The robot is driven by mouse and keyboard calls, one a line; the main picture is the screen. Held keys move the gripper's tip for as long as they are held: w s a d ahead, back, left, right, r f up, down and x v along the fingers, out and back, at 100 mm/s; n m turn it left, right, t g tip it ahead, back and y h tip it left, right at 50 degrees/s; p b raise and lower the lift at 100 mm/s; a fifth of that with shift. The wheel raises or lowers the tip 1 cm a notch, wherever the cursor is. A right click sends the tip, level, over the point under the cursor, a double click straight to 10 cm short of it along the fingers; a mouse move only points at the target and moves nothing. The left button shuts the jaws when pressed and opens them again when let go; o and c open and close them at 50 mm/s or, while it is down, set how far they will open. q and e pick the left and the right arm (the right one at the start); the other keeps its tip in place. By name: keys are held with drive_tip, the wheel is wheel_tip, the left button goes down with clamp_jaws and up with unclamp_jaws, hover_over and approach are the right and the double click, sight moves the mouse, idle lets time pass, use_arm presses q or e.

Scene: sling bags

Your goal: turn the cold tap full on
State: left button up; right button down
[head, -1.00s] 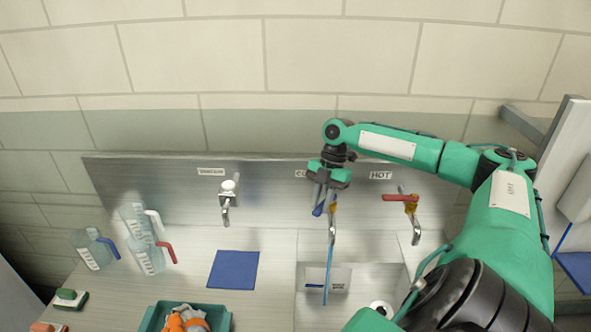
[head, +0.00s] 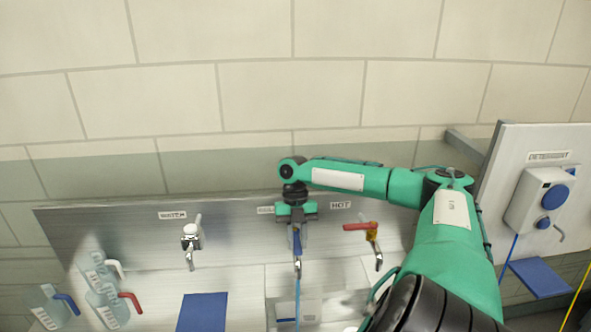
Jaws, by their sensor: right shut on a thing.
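The cold tap (head: 298,268) is on the metal back panel in the middle of the head view. Its blue lever (head: 297,242) points down toward me, roughly in line with the spout. My right gripper (head: 297,226) is at this lever from above and is shut on it. A thin blue stream of water (head: 297,298) falls from the spout into the sink. The gripper hides the tap body and most of the label beside it. My left gripper is not in view.
The hot tap (head: 373,240), with a red lever pointing left, is close on the right. A white-levered tap (head: 191,238) is on the left. Several jugs (head: 103,300) and a blue mat (head: 203,312) are at lower left. A detergent dispenser (head: 540,203) hangs at right.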

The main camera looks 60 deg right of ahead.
idle(0.3)
drive_tip(key=c, duration=1.2)
unclamp_jaws()
drive_tip(key=shift+c, duration=0.2)
drive_tip(key=shift+d+r, duration=0.15)
drive_tip(key=shift+r, duration=0.05)
drive_tip(key=b+v, duration=0.3)
drive_tip(key=v, duration=0.6)
wheel_tip(320, 180, up, 4)
drive_tip(key=p, duration=0.3)
hover_over(296, 238)
drive_tip(key=w+d, duration=0.2)
drive_tip(key=shift+s+d, duration=0.1)
drive_tip(key=shift+d, duration=0.05)
